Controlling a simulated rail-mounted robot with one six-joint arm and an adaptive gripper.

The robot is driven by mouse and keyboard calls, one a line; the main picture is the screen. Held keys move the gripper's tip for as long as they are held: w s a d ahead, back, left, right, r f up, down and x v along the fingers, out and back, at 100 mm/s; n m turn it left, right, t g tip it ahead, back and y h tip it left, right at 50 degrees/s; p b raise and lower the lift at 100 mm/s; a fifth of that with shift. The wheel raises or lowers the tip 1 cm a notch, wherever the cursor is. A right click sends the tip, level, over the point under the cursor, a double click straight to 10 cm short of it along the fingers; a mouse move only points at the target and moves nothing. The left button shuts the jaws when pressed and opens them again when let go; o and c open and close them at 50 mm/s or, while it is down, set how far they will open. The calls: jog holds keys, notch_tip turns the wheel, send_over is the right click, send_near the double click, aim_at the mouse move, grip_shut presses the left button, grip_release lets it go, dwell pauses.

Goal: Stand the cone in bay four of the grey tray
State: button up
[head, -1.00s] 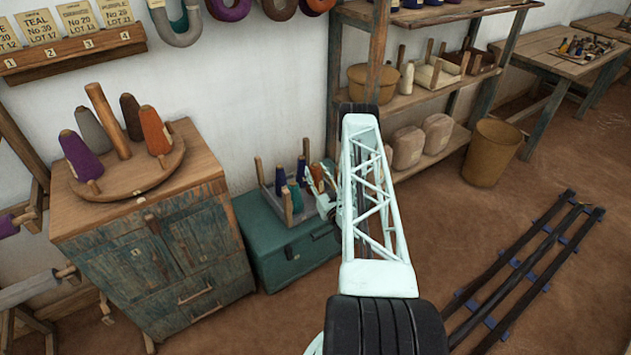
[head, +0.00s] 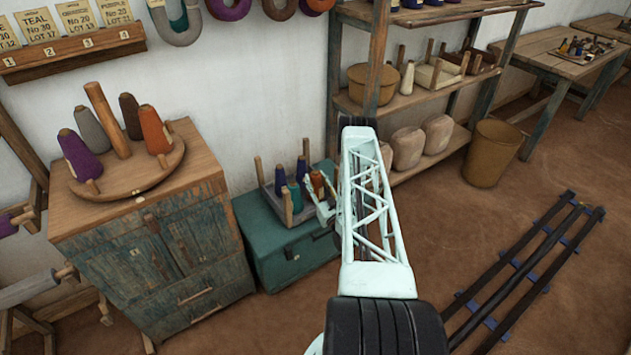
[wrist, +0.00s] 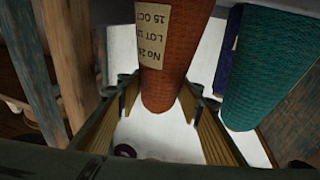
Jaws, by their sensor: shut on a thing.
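An orange-brown cone (wrist: 168,62) with a pale paper label is between my gripper's fingers (wrist: 160,96) in the wrist view. My gripper is shut on it. In the head view the cone (head: 317,182) and my gripper (head: 320,203) are at the right side of the grey tray (head: 303,216). The tray also holds two dark blue-purple cones (head: 280,180) and a teal cone (head: 294,194). The teal cone (wrist: 262,70) is right of the held cone in the wrist view, apart from it. Whether the held cone's base touches the tray floor cannot be told. Bay numbers are not readable.
The tray sits on a green chest (head: 268,245), with upright wooden posts (head: 258,172) at its corners. A wooden cabinet (head: 150,270) with a round cone stand (head: 130,180) is left. Shelves (head: 415,100) and a bin (head: 492,153) are right.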

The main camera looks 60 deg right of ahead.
jog(key=shift+f, duration=0.25)
jog(key=o, duration=0.9)
jog(key=shift+r, duration=0.1)
jog(key=shift+p+v, duration=2.65)
jog(key=shift+v, duration=3.25)
